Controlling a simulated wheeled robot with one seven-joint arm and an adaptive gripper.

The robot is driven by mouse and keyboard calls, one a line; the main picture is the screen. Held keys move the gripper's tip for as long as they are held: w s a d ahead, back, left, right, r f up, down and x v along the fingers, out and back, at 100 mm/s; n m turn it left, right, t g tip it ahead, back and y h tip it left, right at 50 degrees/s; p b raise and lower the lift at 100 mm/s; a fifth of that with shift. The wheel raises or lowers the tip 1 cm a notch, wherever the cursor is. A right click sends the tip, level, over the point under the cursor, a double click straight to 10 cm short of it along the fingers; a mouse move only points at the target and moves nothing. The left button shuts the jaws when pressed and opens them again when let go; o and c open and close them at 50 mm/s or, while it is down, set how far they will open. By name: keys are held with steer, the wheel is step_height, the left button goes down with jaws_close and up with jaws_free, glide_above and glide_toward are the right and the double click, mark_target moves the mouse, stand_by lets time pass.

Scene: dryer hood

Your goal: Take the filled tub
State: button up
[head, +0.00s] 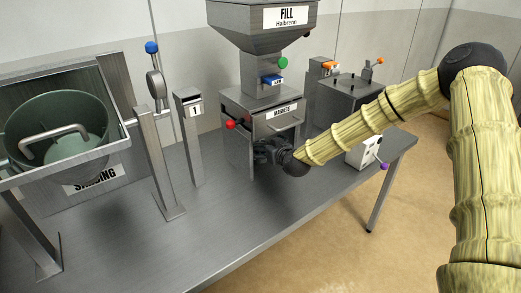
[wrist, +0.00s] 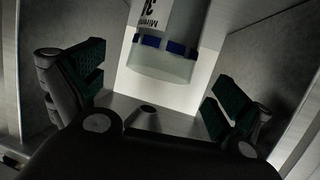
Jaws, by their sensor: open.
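In the wrist view a pale, translucent cylinder (wrist: 160,65), which looks like the tub, has a blue band with a gap and dark lettering above it. Its upper part is cut off by the picture edge; I cannot tell its contents. My gripper (wrist: 157,92) is open, its green-padded fingers left and right of the cylinder with gaps on both sides. In the head view my gripper (head: 268,150) is at the front opening of the fill machine (head: 250,105), under its labelled front panel. The tub is hidden there.
Grey side walls (wrist: 255,55) flank the fingers in the wrist view. On the metal table (head: 215,225) stand a post marked 1 (head: 194,130), a lever with a blue knob (head: 153,80) and a white box (head: 362,153). A green bucket (head: 60,125) is at left. The front table area is clear.

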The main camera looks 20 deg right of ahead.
mark_target(260, 142)
steer(key=shift+x, duration=2.6)
steer(key=c, duration=1.3)
steer(key=shift+c, duration=0.3)
steer(key=shift+r, duration=0.15)
